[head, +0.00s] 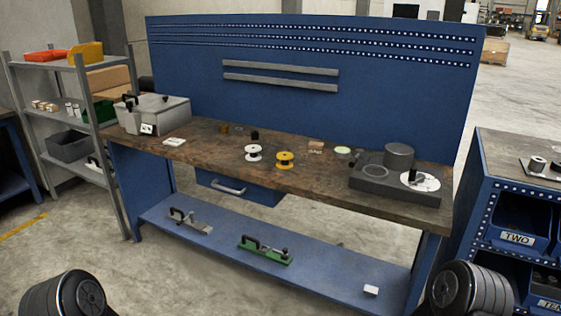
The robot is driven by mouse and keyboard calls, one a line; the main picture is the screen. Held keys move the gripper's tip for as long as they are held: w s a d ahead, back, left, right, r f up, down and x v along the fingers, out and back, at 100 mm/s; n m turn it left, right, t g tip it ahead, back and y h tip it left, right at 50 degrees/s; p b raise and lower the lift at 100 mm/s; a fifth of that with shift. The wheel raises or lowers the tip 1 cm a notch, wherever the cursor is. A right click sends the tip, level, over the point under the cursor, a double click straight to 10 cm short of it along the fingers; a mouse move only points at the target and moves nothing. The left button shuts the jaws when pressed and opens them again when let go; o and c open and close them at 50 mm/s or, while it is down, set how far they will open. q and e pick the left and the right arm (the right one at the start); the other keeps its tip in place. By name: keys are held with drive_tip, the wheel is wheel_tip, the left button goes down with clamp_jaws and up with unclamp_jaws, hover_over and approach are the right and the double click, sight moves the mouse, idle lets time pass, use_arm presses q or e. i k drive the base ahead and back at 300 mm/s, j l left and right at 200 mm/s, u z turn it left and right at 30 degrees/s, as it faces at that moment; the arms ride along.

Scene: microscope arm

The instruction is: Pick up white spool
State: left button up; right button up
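The white spool (253,153) stands upright on the brown top of the blue workbench (215,147), near the middle of its front edge. A yellow spool (284,160) stands just to its right, with a small gap between them. Black parts of my own arms show at the bottom left and bottom right corners. Neither of my grippers is in view, and nothing of mine is near the white spool.
A grey metal box (154,113) stands at the bench's left end. A grey fixture (393,187) with a cylinder and a white disc sits at the right. A small black item (255,135) stands behind the white spool. Shelving (60,130) is at the left.

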sight(254, 148)
drive_tip(key=z, duration=0.45)
drive_tip(key=i+j+z, duration=0.25)
drive_tip(key=z, duration=0.15)
drive_tip(key=i+j+z, duration=0.45)
drive_tip(key=j+z, duration=0.3)
drive_tip(key=i+j, duration=0.15)
drive_tip(key=j, duration=0.25)
drive_tip(key=i+j, duration=0.1)
drive_tip(key=j, duration=0.25)
